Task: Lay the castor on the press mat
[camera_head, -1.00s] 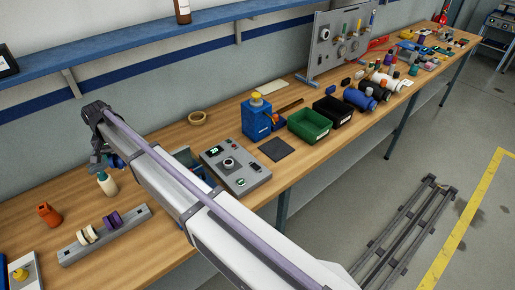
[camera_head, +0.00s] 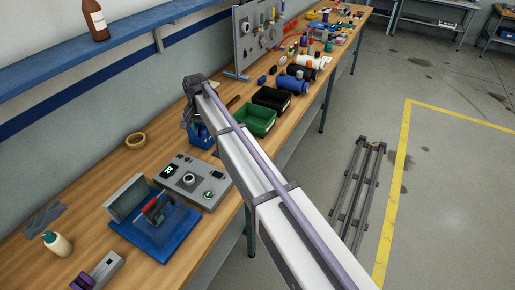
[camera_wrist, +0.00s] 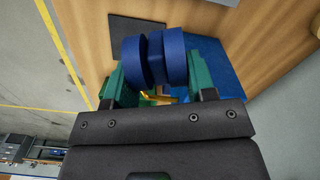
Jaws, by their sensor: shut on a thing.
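The castor (camera_wrist: 166,57) is a dark blue twin wheel held between the green fingers of my gripper (camera_wrist: 154,66) in the wrist view. A flat dark grey mat (camera_wrist: 137,31) lies on the wooden bench beyond the castor, partly covered by it; the castor appears above the bench. In the head view my gripper (camera_head: 190,112) is at the far end of my arm, beside the blue press (camera_head: 201,136), and its fingers and the castor cannot be made out. The mat is hidden behind my arm there.
The green bin (camera_head: 257,120) and black bin (camera_head: 272,99) stand beyond my arm. A grey control box (camera_head: 190,180) and a blue fixture (camera_head: 155,224) with a red handle are nearer. A tape roll (camera_head: 135,141) lies by the wall. The bench edge drops to open floor.

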